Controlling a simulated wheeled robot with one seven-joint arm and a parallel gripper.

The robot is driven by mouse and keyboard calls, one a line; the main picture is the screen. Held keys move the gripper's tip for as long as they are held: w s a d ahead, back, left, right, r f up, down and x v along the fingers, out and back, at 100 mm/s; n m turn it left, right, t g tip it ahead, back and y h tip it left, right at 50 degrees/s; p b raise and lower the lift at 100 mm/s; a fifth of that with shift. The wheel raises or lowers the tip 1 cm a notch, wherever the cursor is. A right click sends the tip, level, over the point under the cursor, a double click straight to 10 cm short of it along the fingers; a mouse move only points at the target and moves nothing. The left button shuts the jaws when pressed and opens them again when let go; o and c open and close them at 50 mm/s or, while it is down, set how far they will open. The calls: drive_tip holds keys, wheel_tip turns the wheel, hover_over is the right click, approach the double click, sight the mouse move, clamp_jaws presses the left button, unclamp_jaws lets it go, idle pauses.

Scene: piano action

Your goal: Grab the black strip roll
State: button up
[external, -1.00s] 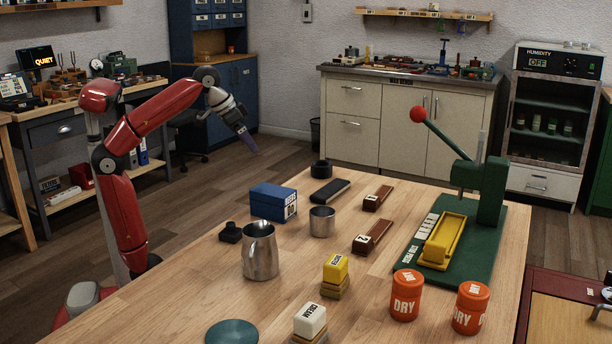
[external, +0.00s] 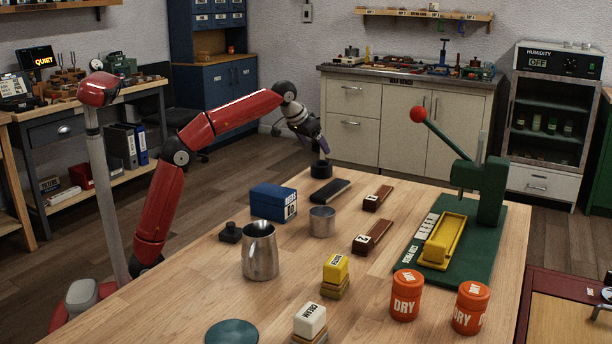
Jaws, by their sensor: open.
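The black strip roll (external: 321,170) is a short dark ring standing on the wooden table near its far left edge. My gripper (external: 323,154) points down right at the top of the roll. Its fingertips are small and dark here, so I cannot tell whether they touch the roll or are just above it. The jaws are open and the roll still rests on the table.
A flat black block (external: 330,191) lies just in front of the roll. A blue box (external: 268,203), a metal cup (external: 322,222) and a metal pitcher (external: 260,252) stand nearer. Wooden blocks (external: 377,199) and a green press (external: 488,200) are to the right.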

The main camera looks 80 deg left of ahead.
sight(322, 165)
wheel_tip(322, 165, down, 3)
drive_tip(key=shift+r, duration=0.15)
drive_tip(key=x, duration=0.7)
drive_tip(key=shift+w+a+f+b, duration=0.1)
drive_tip(key=shift+a+f+b, duration=0.15)
drive_tip(key=shift+f+b, duration=0.1)
drive_tip(key=shift+r, duration=0.1)
drive_tip(key=shift+c, duration=0.4)
drive_tip(key=c, duration=1)
